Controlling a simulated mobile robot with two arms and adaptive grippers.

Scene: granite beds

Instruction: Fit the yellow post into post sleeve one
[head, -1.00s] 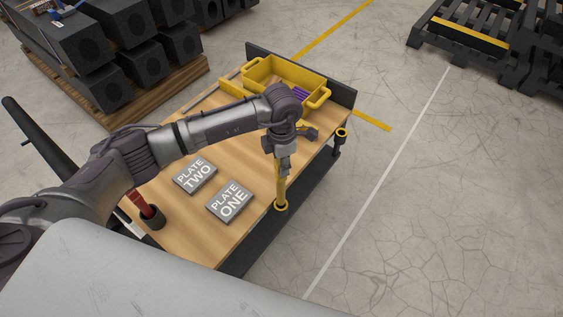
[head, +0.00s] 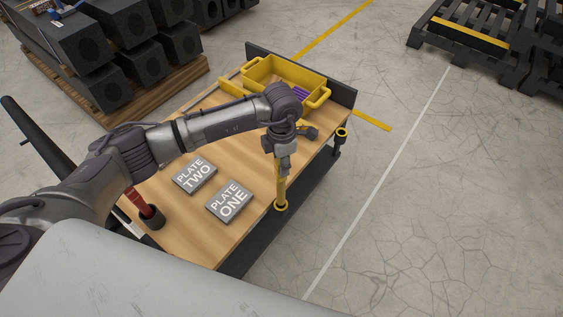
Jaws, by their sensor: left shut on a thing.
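My left gripper (head: 284,167) is shut on the yellow post (head: 280,186) and holds it upright at the right edge of the wooden cart top. The post's lower end meets a yellow-rimmed sleeve (head: 281,207) at that edge, beside the plate marked PLATE ONE (head: 229,202). I cannot tell how deep the end sits in it. A second yellow-rimmed sleeve (head: 341,133) is farther back along the same edge. No number shows on either sleeve. My right gripper is not in view.
A plate marked PLATE TWO (head: 194,174) lies on the cart top (head: 215,241). A red object stands in a dark cup (head: 153,218) at the left. A yellow bin (head: 300,75) is at the back. The floor to the right is clear up to dark pallets (head: 463,53).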

